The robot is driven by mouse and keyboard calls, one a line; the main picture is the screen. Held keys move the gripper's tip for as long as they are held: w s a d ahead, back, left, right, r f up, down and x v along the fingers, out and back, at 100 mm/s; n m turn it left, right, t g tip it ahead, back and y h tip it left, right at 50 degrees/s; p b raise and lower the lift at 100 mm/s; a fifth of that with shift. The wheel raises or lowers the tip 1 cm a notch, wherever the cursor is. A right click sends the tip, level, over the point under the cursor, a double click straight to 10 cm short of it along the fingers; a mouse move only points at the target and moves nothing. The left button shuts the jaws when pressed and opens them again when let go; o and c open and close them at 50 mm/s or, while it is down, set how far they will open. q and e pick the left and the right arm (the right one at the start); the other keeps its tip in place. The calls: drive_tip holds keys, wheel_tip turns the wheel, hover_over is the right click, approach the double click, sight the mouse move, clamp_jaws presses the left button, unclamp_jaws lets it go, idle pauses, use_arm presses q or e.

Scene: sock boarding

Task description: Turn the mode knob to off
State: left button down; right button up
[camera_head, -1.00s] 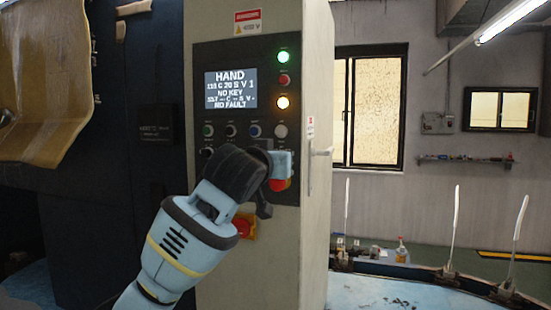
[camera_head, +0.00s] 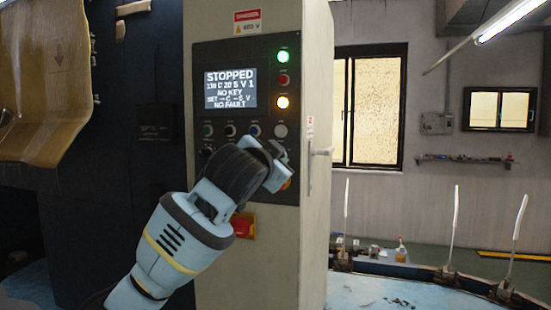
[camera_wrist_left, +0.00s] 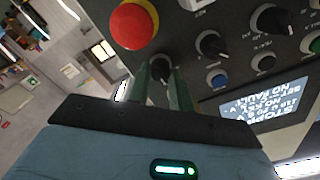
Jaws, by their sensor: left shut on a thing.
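The black mode knob (camera_wrist_left: 160,68) sits on the dark control panel (camera_head: 240,55), beside the large red mushroom button (camera_wrist_left: 134,25) in the left wrist view. My left gripper (camera_head: 278,152) is at the lower right of the panel. In the wrist view, the green fingers of my left gripper (camera_wrist_left: 161,90) are shut on the knob, one on each side. In the head view the gripper hides the knob. The panel screen (camera_head: 230,89) reads STOPPED, NO KEY and NO FAULT. My right gripper is in neither view.
Other black knobs (camera_wrist_left: 211,44) and a blue button (camera_wrist_left: 218,81) lie close by on the panel. Green (camera_head: 282,56) and amber (camera_head: 282,102) lamps are lit. A red switch on a yellow plate (camera_head: 243,226) is below. A door handle (camera_head: 320,152) sticks out at right.

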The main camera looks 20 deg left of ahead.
use_arm(q)
drive_tip(key=shift+m, duration=0.5)
drive_tip(key=c, duration=1.3)
unclamp_jaws()
drive_tip(key=shift+o, duration=0.2)
drive_tip(key=shift+s, duration=0.15)
drive_tip(key=s, duration=0.7)
drive_tip(key=shift+s+a, duration=0.15)
drive_tip(key=shift+s, duration=0.1)
